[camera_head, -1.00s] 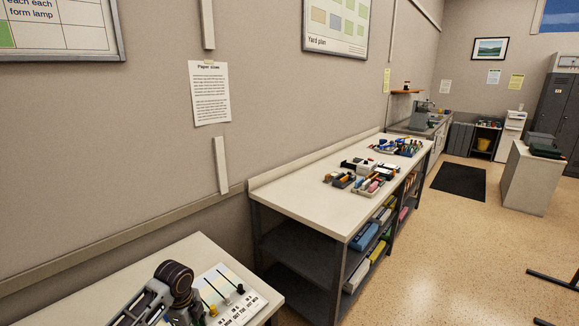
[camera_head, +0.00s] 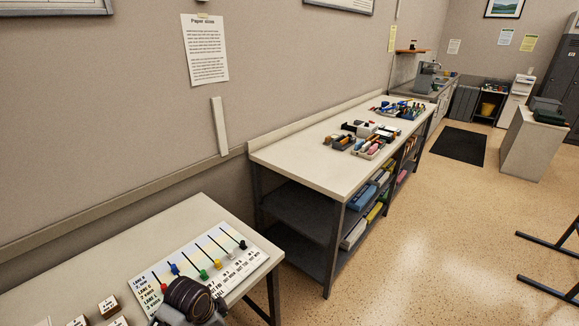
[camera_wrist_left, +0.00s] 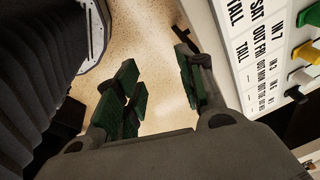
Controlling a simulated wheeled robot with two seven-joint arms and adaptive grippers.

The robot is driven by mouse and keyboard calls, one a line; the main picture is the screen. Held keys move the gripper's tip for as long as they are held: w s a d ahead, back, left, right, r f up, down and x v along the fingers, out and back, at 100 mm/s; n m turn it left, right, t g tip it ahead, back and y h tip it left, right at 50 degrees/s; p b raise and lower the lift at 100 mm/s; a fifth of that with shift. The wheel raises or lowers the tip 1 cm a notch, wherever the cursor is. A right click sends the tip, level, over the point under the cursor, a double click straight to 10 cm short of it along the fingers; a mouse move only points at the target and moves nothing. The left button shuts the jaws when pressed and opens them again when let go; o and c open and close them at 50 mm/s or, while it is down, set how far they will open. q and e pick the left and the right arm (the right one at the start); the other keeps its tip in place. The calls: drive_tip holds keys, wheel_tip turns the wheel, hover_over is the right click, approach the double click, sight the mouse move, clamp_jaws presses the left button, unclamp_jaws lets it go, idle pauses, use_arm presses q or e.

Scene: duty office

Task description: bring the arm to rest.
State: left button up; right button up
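Part of my arm shows at the bottom of the head view, in front of the lower edge of a white slider board with coloured knobs (camera_head: 222,240). My left gripper (camera_wrist_left: 158,88) fills the middle of the left wrist view. Its green-padded fingers stand apart, with only speckled floor between them, so it is open and empty. The board's printed edge (camera_wrist_left: 245,45) and several knobs are to the right of the fingers in that view, apart from them. My right gripper is in neither view.
The board lies on a pale near table (camera_head: 70,265) with small labelled blocks (camera_head: 108,306). A long workbench (camera_head: 300,160) with trays of tools (camera_head: 368,138) stands along the wall. A cabinet (camera_head: 532,145) is at the far right. The floor (camera_head: 440,220) between is largely clear.

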use_arm(q)
drive_tip(key=shift+s+a+r+n+t+y, duration=0.55)
drive_tip(key=shift+s+a+r+n, duration=1)
drive_tip(key=shift+s+n, duration=3.4)
wheel_tip(320, 180, down, 32)
drive_tip(key=s+g, duration=0.1)
drive_tip(key=s, duration=0.1)
drive_tip(key=s+a+f, duration=0.2)
drive_tip(key=s+f, duration=0.8)
drive_tip(key=s, duration=0.1)
drive_tip(key=s+a+f+g, duration=0.1)
drive_tip(key=s+f, duration=0.9)
drive_tip(key=s, duration=0.2)
drive_tip(key=shift+a+f, duration=0.2)
drive_tip(key=shift+a, duration=0.15)
drive_tip(key=shift+m+g, duration=0.25)
